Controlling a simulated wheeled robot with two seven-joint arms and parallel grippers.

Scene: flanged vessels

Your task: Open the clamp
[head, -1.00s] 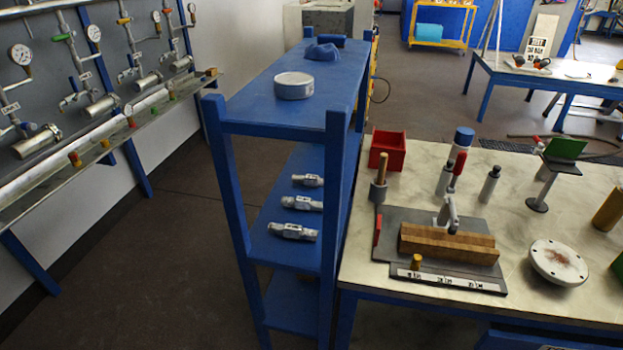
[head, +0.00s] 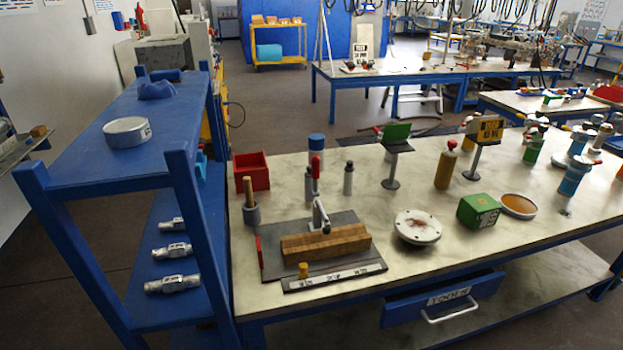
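A toggle clamp (head: 319,213) with an upright red handle (head: 315,168) stands on a dark plate (head: 270,262) on the table. Its arm reaches down to a brown wooden block (head: 325,243) lying on the plate. The handle is upright and the arm seems to touch the block, though the contact is too small to be sure of. Neither of my grippers is in view.
A blue shelf (head: 85,170) with several metal fittings stands left of the table (head: 410,275). A red bin (head: 251,171), a white flange (head: 418,227), a green box (head: 479,211) and an orange cylinder (head: 446,170) stand around the clamp. The table's front right is clear.

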